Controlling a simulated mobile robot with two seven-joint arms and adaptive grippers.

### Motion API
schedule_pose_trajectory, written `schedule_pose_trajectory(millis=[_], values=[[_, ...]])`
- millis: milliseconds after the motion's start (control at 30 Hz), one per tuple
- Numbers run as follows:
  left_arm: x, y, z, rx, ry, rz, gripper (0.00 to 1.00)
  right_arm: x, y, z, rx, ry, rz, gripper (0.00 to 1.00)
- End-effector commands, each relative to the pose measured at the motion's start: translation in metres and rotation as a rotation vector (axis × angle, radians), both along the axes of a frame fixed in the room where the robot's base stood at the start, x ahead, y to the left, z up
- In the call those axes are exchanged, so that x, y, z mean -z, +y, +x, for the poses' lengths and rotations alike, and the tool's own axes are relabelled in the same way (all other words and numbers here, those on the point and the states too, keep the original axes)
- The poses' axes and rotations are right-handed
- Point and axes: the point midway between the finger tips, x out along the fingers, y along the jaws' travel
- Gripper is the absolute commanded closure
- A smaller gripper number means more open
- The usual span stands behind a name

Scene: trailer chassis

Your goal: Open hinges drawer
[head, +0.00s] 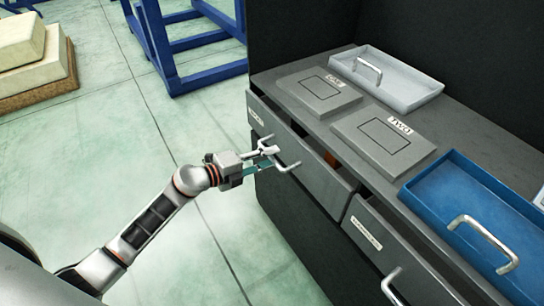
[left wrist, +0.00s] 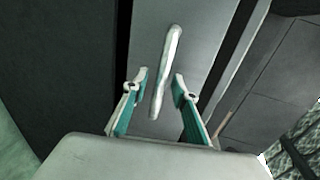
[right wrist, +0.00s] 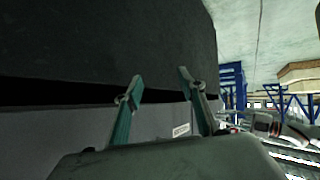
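The left drawer (head: 318,182) of the grey cabinet stands partly open, with a dark gap behind its front and something orange-brown inside. Its small label (head: 256,117) is too small to read surely. Its bar handle (head: 287,166) also shows in the left wrist view (left wrist: 168,62). My left gripper (head: 268,157) is at this handle, its two fingers apart on either side of the bar (left wrist: 160,84); I see no clear contact. My right gripper (right wrist: 159,82) is open and empty, facing a dark grey surface; it is outside the head view.
A second drawer (head: 375,235) with a label and handle is at the right. On the cabinet top are a light grey tray (head: 400,82), two flat grey plates (head: 318,90) (head: 384,138) and a blue tray (head: 470,205).

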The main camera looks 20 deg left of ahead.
Motion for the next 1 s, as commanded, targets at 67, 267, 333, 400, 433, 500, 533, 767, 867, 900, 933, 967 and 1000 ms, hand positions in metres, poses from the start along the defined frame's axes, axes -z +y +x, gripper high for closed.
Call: schedule_pose_trajectory(millis=[67, 267, 333, 400, 433, 500, 533, 767, 867, 900, 933, 967, 1000], values=[[0.002, -0.004, 0.004, 0.001, 0.001, -0.002, 0.72, 0.001, 0.0, 0.0, -0.001, 0.0, 0.0, 0.6], [0.001, -0.006, 0.006, 0.001, 0.0, -0.002, 0.72, -0.001, -0.002, 0.002, -0.008, -0.006, -0.007, 0.6], [0.001, -0.006, 0.006, 0.001, -0.001, -0.001, 0.72, -0.001, -0.002, 0.002, -0.01, -0.006, -0.009, 0.6], [0.001, -0.006, 0.006, 0.001, -0.001, -0.001, 0.78, -0.001, -0.003, 0.002, -0.01, -0.006, -0.01, 0.6], [0.001, -0.006, 0.006, 0.001, 0.0, -0.002, 0.85, -0.001, -0.003, 0.002, -0.01, -0.006, -0.01, 0.6], [0.001, -0.006, 0.006, 0.001, 0.0, -0.002, 1.0, -0.001, -0.003, 0.003, -0.009, -0.007, -0.011, 0.6], [0.001, -0.005, 0.006, 0.0, 0.0, -0.001, 1.0, -0.001, -0.003, 0.003, -0.009, -0.007, -0.011, 0.6], [0.001, -0.004, 0.005, 0.0, 0.0, 0.0, 1.0, -0.001, -0.003, 0.003, -0.007, -0.008, -0.01, 0.6], [0.001, 0.0, 0.0, 0.0, -0.001, 0.001, 1.0, -0.002, -0.003, 0.004, -0.006, -0.009, -0.01, 0.6], [0.001, 0.003, -0.003, -0.001, 0.0, 0.002, 1.0, -0.003, -0.004, 0.004, -0.005, -0.009, -0.01, 0.6], [0.001, 0.005, -0.006, -0.001, 0.001, 0.001, 1.0, -0.003, -0.004, 0.005, -0.005, -0.011, -0.011, 0.6], [0.001, 0.007, -0.009, -0.001, 0.001, 0.001, 1.0, -0.004, -0.004, 0.005, -0.004, -0.012, -0.011, 0.6], [0.0, 0.011, -0.014, -0.001, -0.001, 0.002, 1.0, -0.005, -0.004, 0.006, -0.003, -0.013, -0.011, 0.6]])
